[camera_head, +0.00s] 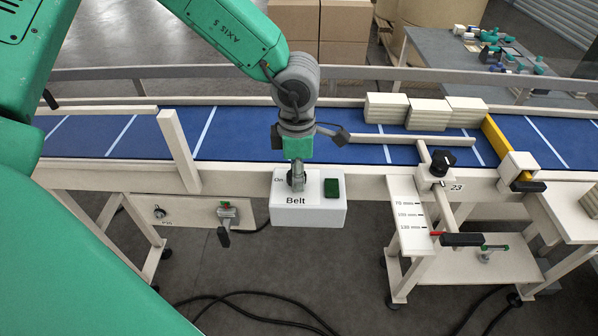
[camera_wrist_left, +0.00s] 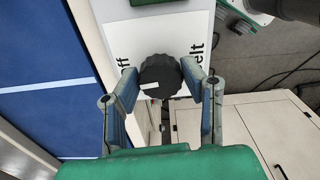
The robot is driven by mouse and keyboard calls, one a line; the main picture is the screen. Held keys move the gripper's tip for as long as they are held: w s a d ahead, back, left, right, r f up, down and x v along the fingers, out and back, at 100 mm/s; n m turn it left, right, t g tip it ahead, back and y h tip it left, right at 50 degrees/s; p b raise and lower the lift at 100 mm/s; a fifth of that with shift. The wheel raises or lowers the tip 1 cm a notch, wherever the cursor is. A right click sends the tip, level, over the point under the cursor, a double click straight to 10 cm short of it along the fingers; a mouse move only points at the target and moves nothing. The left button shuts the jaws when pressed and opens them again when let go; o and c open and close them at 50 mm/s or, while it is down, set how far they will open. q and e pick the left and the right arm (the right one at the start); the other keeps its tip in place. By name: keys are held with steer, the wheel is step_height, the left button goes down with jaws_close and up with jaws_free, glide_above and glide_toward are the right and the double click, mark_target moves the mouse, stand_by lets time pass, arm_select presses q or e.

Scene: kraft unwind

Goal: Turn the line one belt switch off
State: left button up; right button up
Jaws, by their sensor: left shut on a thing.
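The belt switch box (camera_head: 315,212) is white, hangs on the front edge of the conveyor and is marked "Belt". A green button (camera_head: 332,188) is on its right, and "On" shows at its upper left. My left gripper (camera_head: 296,178) reaches down onto the box's left part. In the left wrist view its fingers are shut on the black ribbed knob (camera_wrist_left: 161,71), one on each side. A white mark on the knob points to the lower left there. Part of the lettering, "ff" and "elt", shows beside the fingers. The knob is mostly hidden in the head view. My right gripper is out of view.
The blue conveyor belt (camera_head: 240,125) runs behind the box, carrying pale stacked blocks (camera_head: 428,112) at right. A yellow bar (camera_head: 496,140) crosses the belt. A black knob (camera_head: 443,159) and a scale plate (camera_head: 408,215) stand right. A small lever (camera_head: 226,212) is lower left.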

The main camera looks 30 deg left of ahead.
arm_select(q)
steer(key=shift+w+m, duration=0.1)
steer(key=shift+m, duration=0.5)
steer(key=shift+r, duration=0.1)
steer(key=o, duration=1.1)
steer(key=shift+a, duration=0.1)
steer(key=shift+o, duration=0.2)
steer(key=shift+a, duration=0.1)
steer(key=shift+r, duration=0.1)
step_height(320, 180, up, 12)
steer(key=shift+f, duration=0.25)
